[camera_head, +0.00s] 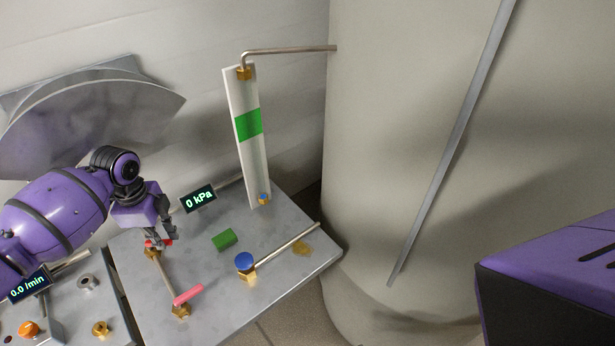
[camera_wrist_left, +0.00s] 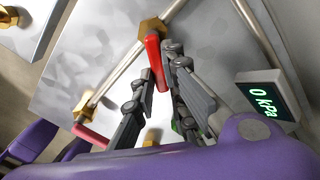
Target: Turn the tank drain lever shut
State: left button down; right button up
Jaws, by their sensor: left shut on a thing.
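A red lever (camera_head: 158,243) sits on a brass valve (camera_head: 152,253) near the left side of the grey bench top. My left gripper (camera_head: 161,239) reaches down over it and is shut on it. In the left wrist view the red lever (camera_wrist_left: 155,62) lies between the two fingers, below its brass fitting (camera_wrist_left: 152,28). A second red lever (camera_head: 188,294) sits on a brass valve (camera_head: 181,311) nearer the front, joined by a thin pipe; nothing touches it. No label shows which lever is the tank drain. My right gripper is out of view.
A blue knob (camera_head: 244,260) on a brass fitting and a green block (camera_head: 224,240) stand right of the pipe. A 0 kPa display (camera_head: 198,198) and an upright white gauge (camera_head: 248,135) with a green band stand behind. A large pale tank (camera_head: 400,130) fills the right.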

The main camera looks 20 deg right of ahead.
pick_arm(q)
jog(key=shift+w+n, duration=0.15)
jog(key=shift+n, duration=0.15)
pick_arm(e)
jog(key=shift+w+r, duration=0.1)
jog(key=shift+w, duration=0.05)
pick_arm(q)
jog(key=c, duration=1.8)
grip_release()
jog(key=shift+o, duration=0.2)
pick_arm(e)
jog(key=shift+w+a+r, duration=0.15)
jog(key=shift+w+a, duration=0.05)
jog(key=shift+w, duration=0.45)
